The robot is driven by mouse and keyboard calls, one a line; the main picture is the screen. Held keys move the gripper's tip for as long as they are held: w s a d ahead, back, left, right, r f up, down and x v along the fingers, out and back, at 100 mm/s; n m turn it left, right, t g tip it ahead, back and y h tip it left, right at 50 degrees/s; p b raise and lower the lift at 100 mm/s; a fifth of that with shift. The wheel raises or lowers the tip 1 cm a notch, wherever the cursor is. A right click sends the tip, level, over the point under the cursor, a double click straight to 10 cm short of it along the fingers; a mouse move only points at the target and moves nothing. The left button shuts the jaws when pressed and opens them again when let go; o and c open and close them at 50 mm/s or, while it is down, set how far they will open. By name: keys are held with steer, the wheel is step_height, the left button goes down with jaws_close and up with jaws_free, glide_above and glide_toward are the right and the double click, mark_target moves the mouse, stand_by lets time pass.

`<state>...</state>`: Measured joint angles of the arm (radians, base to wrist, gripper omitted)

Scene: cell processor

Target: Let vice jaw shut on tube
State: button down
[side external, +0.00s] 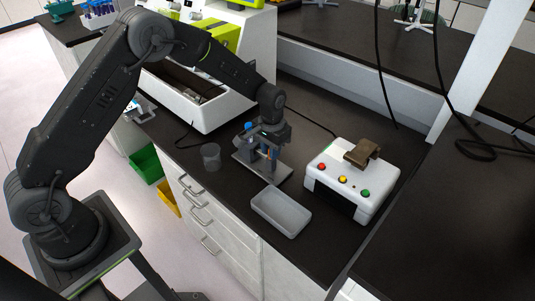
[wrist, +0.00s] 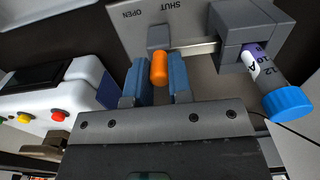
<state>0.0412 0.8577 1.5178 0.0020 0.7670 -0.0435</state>
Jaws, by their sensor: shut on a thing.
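The grey vice (side external: 262,169) stands on the dark bench; its grey jaw block (wrist: 240,35) also shows in the wrist view. The tube (wrist: 262,72), with a blue cap (wrist: 291,104) and a printed label, stands in the jaw block; its blue cap also shows in the side view (side external: 248,126). I cannot tell how tightly the jaw sits around it. My gripper (wrist: 157,76) has its blue fingers shut on the orange handle (wrist: 160,66) of the vice slider, beside the OPEN and SHUT lettering. In the side view, my gripper (side external: 269,148) points down over the vice.
A white control box (side external: 352,182) with red, yellow and green buttons and a brown part on top stands to the right. A white tray (side external: 281,211) lies in front. A grey cup (side external: 211,155) stands left. A large white machine (side external: 190,95) is behind.

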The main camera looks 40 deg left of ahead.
steer(key=c, duration=1)
jaws_free()
steer(key=shift+c, duration=0.2)
steer(key=shift+r, duration=0.1)
steer(key=shift+r, duration=2.95)
